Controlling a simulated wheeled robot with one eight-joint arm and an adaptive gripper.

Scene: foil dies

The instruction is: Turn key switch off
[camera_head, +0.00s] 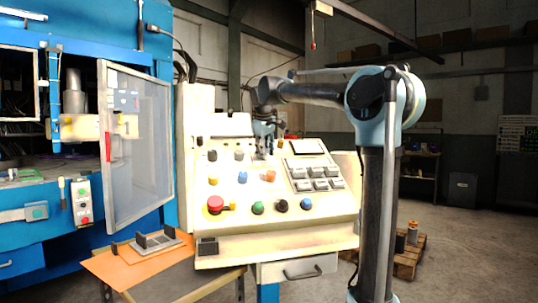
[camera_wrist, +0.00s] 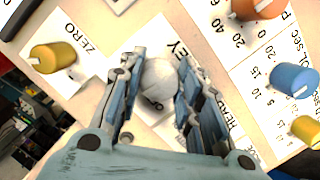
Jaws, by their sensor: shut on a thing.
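The key switch (camera_wrist: 158,80) shows in the wrist view as a round grey-white knob on a label ending in "EY". My gripper (camera_wrist: 161,62) has its two blue fingers on either side of the knob and is shut on it. In the head view my gripper (camera_head: 266,138) is at the upper middle of the sloped cream control panel (camera_head: 335,211). The key switch is hidden there behind my gripper. The angle of the key slot is hard to read.
In the wrist view a yellow knob (camera_wrist: 54,57) marked ZERO is at left, and a blue knob (camera_wrist: 294,79) is at right. In the head view a red mushroom button (camera_head: 215,204) is on the lower left panel. A clear machine door (camera_head: 140,140) stands left of the panel.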

